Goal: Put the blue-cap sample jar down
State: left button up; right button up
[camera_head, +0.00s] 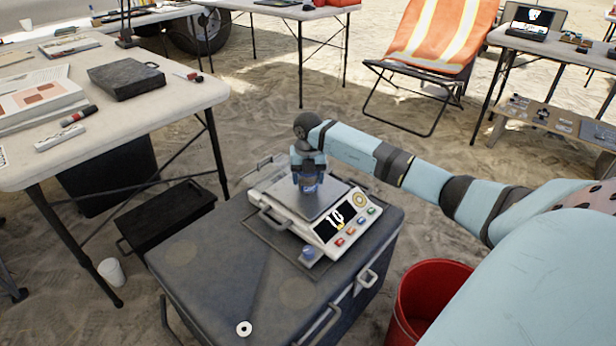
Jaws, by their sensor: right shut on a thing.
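My right gripper (309,184) points down over the metal plate (330,199) of the white weighing scale. It is shut on a small jar with blue showing (310,189), mostly hidden between the fingers. I cannot tell whether this jar touches the plate. The scale's (327,234) dark display shows white digits. Another small bluish jar (308,253) stands in front of the scale, near its left front corner. My left gripper is not in view.
The scale stands on a dark grey case (215,259) with metal handles. A white ring (244,328) lies near the case's front edge. A red bucket (432,290) stands at the right. A white table (150,105) with papers is at the left. The case's left top is mostly clear.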

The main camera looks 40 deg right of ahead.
jog(key=o, duration=1)
